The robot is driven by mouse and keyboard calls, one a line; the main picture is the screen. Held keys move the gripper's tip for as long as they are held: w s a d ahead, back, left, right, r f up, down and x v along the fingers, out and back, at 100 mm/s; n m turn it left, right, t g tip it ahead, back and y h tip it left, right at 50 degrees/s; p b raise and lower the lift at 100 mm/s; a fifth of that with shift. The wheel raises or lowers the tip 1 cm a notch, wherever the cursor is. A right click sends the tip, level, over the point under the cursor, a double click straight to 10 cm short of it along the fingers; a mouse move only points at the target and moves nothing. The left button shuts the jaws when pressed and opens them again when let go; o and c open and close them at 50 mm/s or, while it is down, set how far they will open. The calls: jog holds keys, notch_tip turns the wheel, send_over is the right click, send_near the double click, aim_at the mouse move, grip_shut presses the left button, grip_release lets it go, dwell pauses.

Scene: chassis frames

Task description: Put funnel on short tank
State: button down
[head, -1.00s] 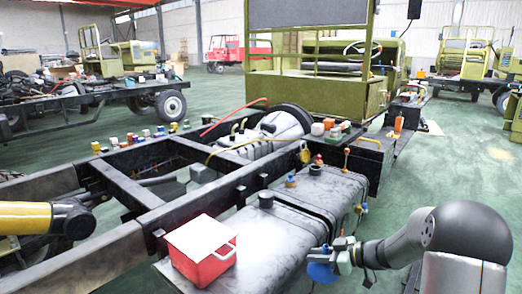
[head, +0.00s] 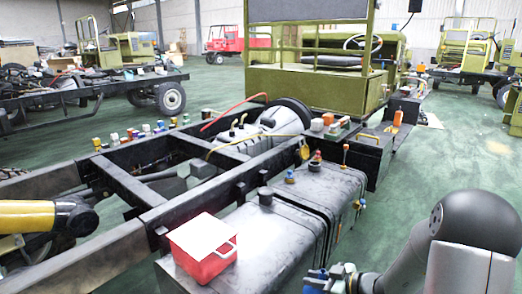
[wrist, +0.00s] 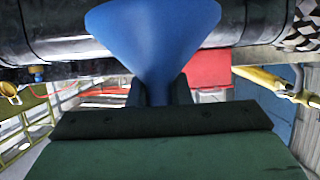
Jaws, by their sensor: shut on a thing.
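The blue funnel (wrist: 155,35) is held in my gripper (wrist: 157,92), whose dark fingers close on its narrow lower part. In the wrist view its wide mouth points to the top of the picture. In the head view my gripper (head: 329,280) is low at the bottom edge, right of and apart from the tanks, with the funnel mostly cut off. Two black tanks sit side by side on the chassis: a nearer tank (head: 270,240) with a black filler neck (head: 265,196), and a farther tank (head: 335,195). I cannot tell for certain which is the short one.
A red box (head: 203,262) with a white top and handle sits on the nearer tank. Small coloured fittings (head: 290,176) stand on the farther tank. Chassis rails (head: 125,240) run along the left. Green floor is open at the right.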

notch_tip(320, 180, up, 15)
jog(key=p, duration=2)
jog(key=shift+r, duration=0.15)
